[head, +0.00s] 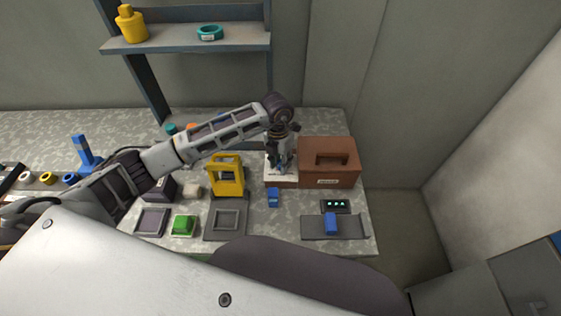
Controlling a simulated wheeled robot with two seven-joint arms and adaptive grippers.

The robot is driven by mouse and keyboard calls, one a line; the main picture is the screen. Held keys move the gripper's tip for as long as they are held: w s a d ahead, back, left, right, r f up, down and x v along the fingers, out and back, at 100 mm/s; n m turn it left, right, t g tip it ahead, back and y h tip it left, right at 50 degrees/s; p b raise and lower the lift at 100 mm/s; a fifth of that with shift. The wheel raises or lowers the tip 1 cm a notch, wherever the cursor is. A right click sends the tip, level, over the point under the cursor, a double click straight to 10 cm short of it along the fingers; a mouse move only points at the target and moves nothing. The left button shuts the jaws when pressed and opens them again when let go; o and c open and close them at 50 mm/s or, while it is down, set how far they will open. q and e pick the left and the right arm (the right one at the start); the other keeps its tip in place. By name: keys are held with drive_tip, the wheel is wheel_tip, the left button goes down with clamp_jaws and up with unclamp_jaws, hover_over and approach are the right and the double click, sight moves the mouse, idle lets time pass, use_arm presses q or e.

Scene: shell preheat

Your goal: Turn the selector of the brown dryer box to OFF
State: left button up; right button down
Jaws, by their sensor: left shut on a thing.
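The brown dryer box (345,172) stands at the right end of the table, with a dark handle shape on its top or front and a small pale label below. A white-topped part (270,178) adjoins its left side. My left gripper (281,168) points down over this white part, just left of the brown box. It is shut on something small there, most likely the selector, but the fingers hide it. The selector's markings and its position cannot be read. My right gripper is not in view.
A yellow frame (226,176) stands left of the gripper. A small blue piece (273,197) lies in front of it. A grey plate (350,228) with a blue block (331,223) and a dark box with green lights (335,206) are at front right. A green block (183,224) sits front left.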

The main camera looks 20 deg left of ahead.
use_arm(q)
drive_tip(key=shift+n, duration=0.6)
drive_tip(key=n, duration=0.3)
drive_tip(key=shift+n, duration=0.3)
drive_tip(key=n, duration=0.8)
drive_tip(key=shift+s+d+n+t, duration=0.1)
drive_tip(key=shift+n+t, duration=0.2)
drive_tip(key=shift+n, duration=2.3)
drive_tip(key=shift+c, duration=0.2)
